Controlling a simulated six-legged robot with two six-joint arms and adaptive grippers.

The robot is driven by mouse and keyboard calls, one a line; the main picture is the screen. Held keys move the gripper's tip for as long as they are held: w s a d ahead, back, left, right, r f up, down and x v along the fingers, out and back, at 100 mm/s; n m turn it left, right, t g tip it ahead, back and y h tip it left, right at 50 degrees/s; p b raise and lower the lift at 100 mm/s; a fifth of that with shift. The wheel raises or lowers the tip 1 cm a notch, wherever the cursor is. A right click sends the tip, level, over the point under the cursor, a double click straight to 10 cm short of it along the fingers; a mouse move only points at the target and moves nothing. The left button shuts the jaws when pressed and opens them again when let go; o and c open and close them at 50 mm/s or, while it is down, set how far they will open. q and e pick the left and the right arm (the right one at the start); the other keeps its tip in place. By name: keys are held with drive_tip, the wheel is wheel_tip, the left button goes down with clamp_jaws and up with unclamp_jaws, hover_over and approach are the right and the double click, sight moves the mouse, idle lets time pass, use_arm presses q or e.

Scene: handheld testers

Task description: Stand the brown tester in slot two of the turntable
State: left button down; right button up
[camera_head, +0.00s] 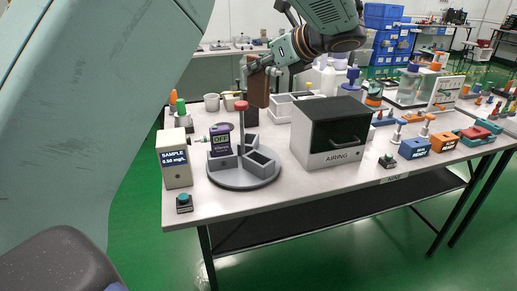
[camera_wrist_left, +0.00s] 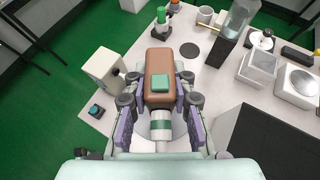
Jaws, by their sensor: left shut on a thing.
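The brown tester (camera_head: 258,87) is upright, gripped by my left gripper (camera_head: 262,68) in the air above the back of the turntable. In the wrist view, the brown tester (camera_wrist_left: 159,58) shows a green face panel between the two fingers of the left gripper (camera_wrist_left: 160,92). The turntable (camera_head: 238,182) is a round grey disc with block-like slots and a red-knobbed centre post. A purple tester (camera_head: 220,139) stands in its left slot. The front-right slot (camera_head: 263,159) looks empty. Slot numbers are not readable. My right gripper is not in view.
A white sample box (camera_head: 174,160) stands left of the turntable, with a small teal-button box (camera_head: 184,203) in front. The AIRING cabinet (camera_head: 331,133) stands close on the right. A cup (camera_head: 211,102) and pale trays (camera_head: 281,108) are behind.

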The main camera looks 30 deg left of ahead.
use_arm(q)
wheel_tip(320, 180, down, 19)
drive_tip(key=b, duration=0.6)
drive_tip(key=shift+f+b, duration=0.15)
drive_tip(key=shift+b, duration=0.2)
drive_tip(key=shift+s, duration=0.1)
drive_tip(key=c, duration=1.2)
unclamp_jaws()
drive_tip(key=shift+o, duration=0.4)
